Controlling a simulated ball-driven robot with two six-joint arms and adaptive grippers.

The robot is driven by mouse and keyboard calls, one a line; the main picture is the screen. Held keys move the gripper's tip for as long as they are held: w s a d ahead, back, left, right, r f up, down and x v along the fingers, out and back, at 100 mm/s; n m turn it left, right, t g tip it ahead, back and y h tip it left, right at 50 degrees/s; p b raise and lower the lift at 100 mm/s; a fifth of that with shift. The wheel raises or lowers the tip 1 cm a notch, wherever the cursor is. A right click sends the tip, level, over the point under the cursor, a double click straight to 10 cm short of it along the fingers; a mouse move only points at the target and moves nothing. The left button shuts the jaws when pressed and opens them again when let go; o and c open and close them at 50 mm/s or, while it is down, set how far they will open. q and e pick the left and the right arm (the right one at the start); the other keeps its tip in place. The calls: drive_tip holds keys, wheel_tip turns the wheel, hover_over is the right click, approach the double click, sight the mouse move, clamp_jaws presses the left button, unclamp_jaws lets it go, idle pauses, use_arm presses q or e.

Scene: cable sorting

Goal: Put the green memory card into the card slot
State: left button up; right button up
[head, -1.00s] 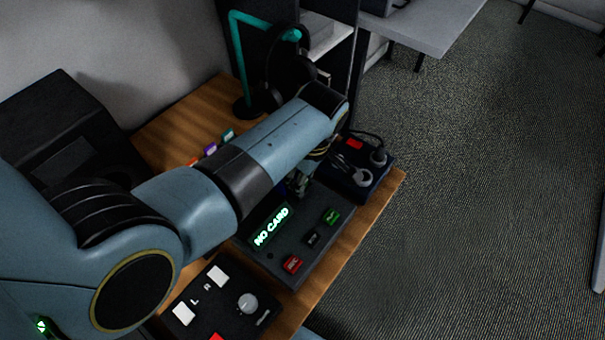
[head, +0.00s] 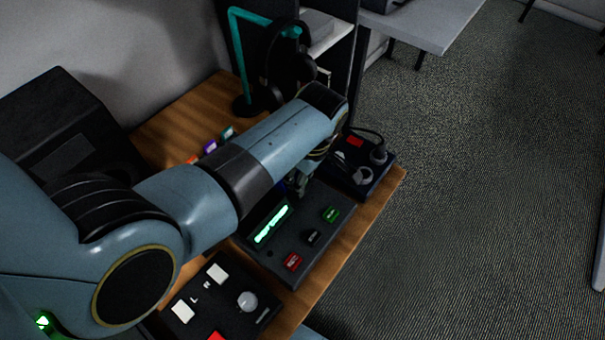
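A dark grey device (head: 305,262) on the desk has a lit green display (head: 271,225) with marks I cannot read. My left arm reaches over the desk from the left. My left gripper (head: 301,184) points down at the device's far end and is mostly hidden by the arm. I cannot see its fingertips or whether it holds anything. The card slot is not visible. A teal-green card (head: 227,132) stands in a row beside a purple card (head: 210,146) and an orange card (head: 192,159). I cannot tell whether it is the green memory card. My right gripper is out of view.
A black panel with white keys and a knob (head: 247,301) lies in front of the device. A dark box with plugs and a cable (head: 359,175) sits behind it. Headphones (head: 287,65) hang on a teal stand (head: 238,62). The wooden desk (head: 185,113) ends at the right.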

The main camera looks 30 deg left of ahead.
use_arm(q)
drive_tip(key=o, duration=0.9)
drive_tip(key=o, duration=0.5)
wheel_tip(320, 180, up, 7)
drive_tip(key=p, duration=0.7)
